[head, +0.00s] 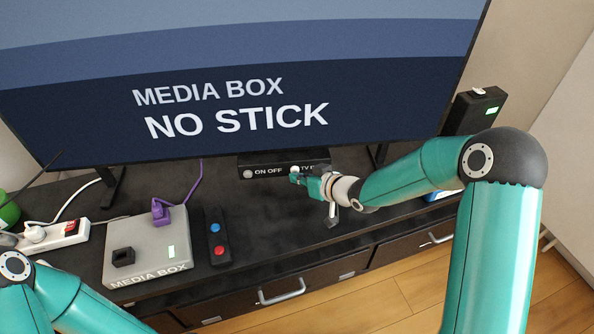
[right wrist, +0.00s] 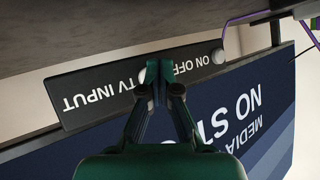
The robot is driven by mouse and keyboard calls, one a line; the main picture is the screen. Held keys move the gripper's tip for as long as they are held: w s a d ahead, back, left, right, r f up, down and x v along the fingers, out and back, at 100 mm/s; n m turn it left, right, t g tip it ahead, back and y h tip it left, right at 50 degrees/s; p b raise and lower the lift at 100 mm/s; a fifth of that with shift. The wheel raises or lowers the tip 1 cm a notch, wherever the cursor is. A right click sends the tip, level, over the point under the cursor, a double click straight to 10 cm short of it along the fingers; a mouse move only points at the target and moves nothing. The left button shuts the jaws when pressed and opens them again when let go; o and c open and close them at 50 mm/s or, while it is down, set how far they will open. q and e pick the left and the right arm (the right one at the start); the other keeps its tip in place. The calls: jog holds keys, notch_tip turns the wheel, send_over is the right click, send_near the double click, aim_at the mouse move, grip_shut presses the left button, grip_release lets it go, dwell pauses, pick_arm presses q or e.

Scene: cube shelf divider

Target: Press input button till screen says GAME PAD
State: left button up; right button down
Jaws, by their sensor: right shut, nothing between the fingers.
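The TV screen (head: 236,115) reads "MEDIA BOX" and "NO STICK"; it also shows upside down in the right wrist view (right wrist: 225,112). Below it is the dark button panel (head: 275,161), with a white on/off button (head: 248,173) and a white input button (head: 294,169). My right gripper (head: 295,178) is shut and empty, its tips at the input button. In the right wrist view the closed fingertips (right wrist: 158,73) cover the spot between the "TV INPUT" and "ON OFF" labels, so I cannot tell whether they touch the button. My left gripper is out of view.
A grey media box (head: 190,238) with a purple plug (head: 160,211) stands left on the dark cabinet. Beside it lies a black remote (head: 217,237) with red and blue buttons. A white power strip (head: 62,237) is at far left. A black box (head: 476,109) stands right.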

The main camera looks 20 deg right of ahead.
jog(key=shift+w, duration=0.2)
jog(key=shift+s, duration=0.1)
dwell(0.4)
jog(key=shift+s+a+b, duration=0.1)
jog(key=shift+s+b, duration=0.25)
jog(key=shift+s, duration=0.45)
jog(key=shift+s, duration=0.1)
jog(key=shift+s+a+b, duration=0.15)
jog(key=shift+s+b, duration=0.3)
jog(key=shift+s, duration=0.15)
jog(key=shift+s+a+b, duration=0.15)
jog(key=shift+s+b, duration=0.2)
jog(key=shift+s, duration=0.55)
jog(key=shift+s+a+b, duration=0.15)
jog(key=shift+s+b, duration=0.2)
jog(key=shift+s, duration=0.5)
